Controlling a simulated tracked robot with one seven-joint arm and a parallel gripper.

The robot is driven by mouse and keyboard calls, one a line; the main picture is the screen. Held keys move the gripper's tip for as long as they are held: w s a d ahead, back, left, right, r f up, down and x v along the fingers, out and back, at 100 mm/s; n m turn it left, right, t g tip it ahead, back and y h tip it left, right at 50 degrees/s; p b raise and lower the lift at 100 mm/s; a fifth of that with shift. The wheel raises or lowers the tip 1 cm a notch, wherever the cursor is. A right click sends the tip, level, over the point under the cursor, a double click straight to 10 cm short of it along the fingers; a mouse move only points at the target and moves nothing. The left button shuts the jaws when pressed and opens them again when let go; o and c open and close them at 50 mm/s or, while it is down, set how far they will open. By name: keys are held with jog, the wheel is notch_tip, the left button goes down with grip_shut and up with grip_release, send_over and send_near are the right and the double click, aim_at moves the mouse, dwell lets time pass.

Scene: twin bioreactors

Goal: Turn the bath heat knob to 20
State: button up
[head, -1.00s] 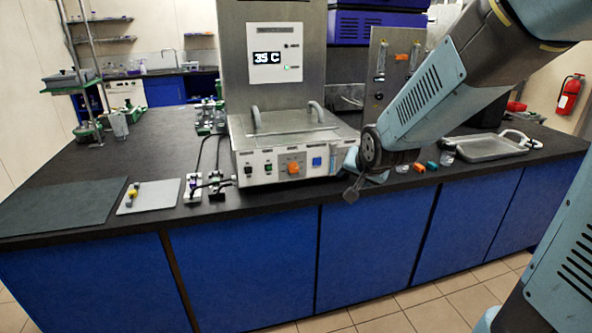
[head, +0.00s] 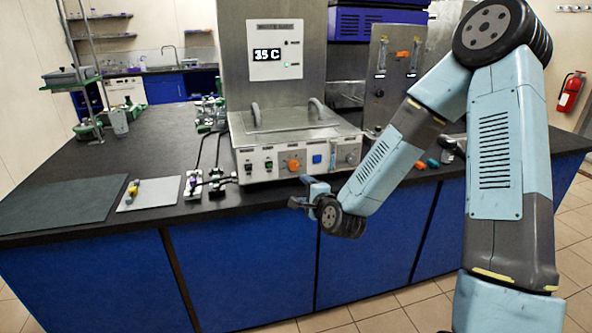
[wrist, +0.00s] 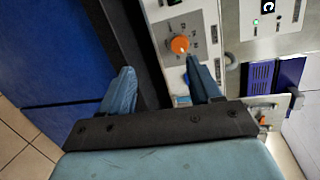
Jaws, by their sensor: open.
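The orange bath heat knob (head: 293,165) is on the front panel of the metal bath (head: 262,168). In the wrist view the knob (wrist: 179,45) sits on a grey dial plate with marks around it, near the right finger. The pointer setting is too small to read surely. The display (head: 268,55) above the bath reads 35 C. My gripper (head: 303,190) is open and empty, in front of the counter edge and slightly below the knob. In the wrist view its two fingers (wrist: 158,80) are apart, and the knob lies beyond their tips, untouched.
Clamps with cables (head: 217,183) stand left of the bath. A grey mat (head: 60,205) and a pale plate (head: 148,194) lie further left. The counter edge is close to my gripper.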

aim_at(294, 167)
jog(key=w+a+m+t, duration=0.1)
jog(key=w+m, duration=0.1)
jog(key=w, duration=0.2)
jog(key=w+a+m+t+h, duration=0.1)
jog(key=w+m, duration=0.1)
jog(key=w, duration=0.3)
jog(key=w+a+m+t, duration=0.1)
jog(key=w+m, duration=0.1)
jog(key=w, duration=0.2)
jog(key=shift+w+m, duration=0.3)
jog(key=shift+m, duration=0.1)
jog(key=shift+c, duration=0.4)
jog(key=c, duration=1)
jog(key=shift+o, duration=0.2)
